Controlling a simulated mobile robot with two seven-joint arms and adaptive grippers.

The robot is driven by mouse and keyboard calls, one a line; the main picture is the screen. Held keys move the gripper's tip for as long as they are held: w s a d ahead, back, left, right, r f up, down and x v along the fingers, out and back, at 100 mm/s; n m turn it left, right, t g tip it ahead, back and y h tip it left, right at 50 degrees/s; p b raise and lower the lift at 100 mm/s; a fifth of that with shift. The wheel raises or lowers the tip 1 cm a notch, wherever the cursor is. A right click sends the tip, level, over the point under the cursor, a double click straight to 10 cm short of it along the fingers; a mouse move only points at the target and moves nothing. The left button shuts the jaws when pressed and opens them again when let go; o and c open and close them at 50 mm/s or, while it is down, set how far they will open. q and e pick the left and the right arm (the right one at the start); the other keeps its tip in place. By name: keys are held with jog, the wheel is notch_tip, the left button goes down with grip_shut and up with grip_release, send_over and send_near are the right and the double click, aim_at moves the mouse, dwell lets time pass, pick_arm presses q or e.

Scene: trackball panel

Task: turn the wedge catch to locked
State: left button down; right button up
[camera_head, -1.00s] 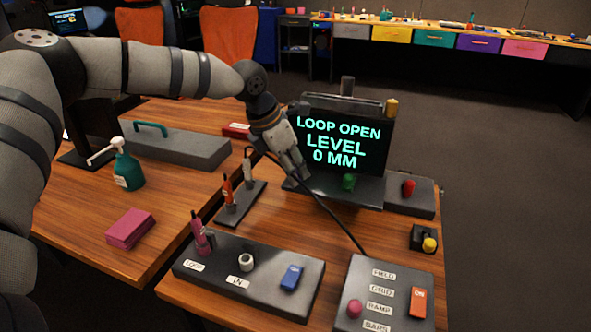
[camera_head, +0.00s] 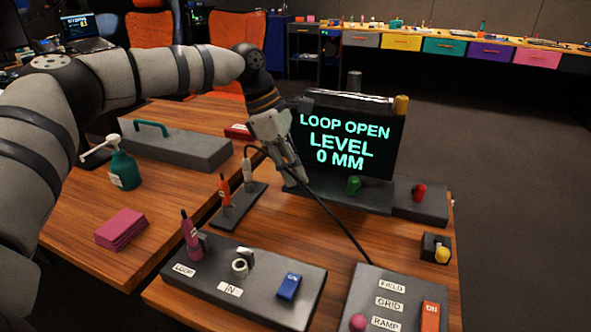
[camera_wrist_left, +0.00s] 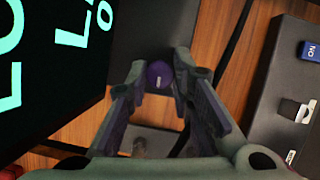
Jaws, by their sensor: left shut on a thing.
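A purple round knob (camera_wrist_left: 159,74) with a small white mark stands on the dark base of the display in the left wrist view; I take it to be the wedge catch, though no label confirms this. My left gripper (camera_wrist_left: 158,82) has its two fingers on either side of the knob, shut on it. In the head view my left gripper (camera_head: 292,183) reaches down at the left end of the display base (camera_head: 330,200) and hides the knob. The display (camera_head: 345,140) reads LOOP OPEN, LEVEL 0 MM. My right gripper is not in view.
A green knob (camera_head: 353,186) stands on the base to the right, with a red knob (camera_head: 420,192) beyond. A cable (camera_head: 335,218) crosses in front. A front panel (camera_head: 215,280) carries a blue switch (camera_head: 289,286). Orange and white tools (camera_head: 226,190) stand left of my gripper.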

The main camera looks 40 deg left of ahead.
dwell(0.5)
pick_arm(q)
jog(key=c, duration=1.4)
grip_release()
jog(key=v, duration=1.2)
jog(key=shift+w, duration=0.1)
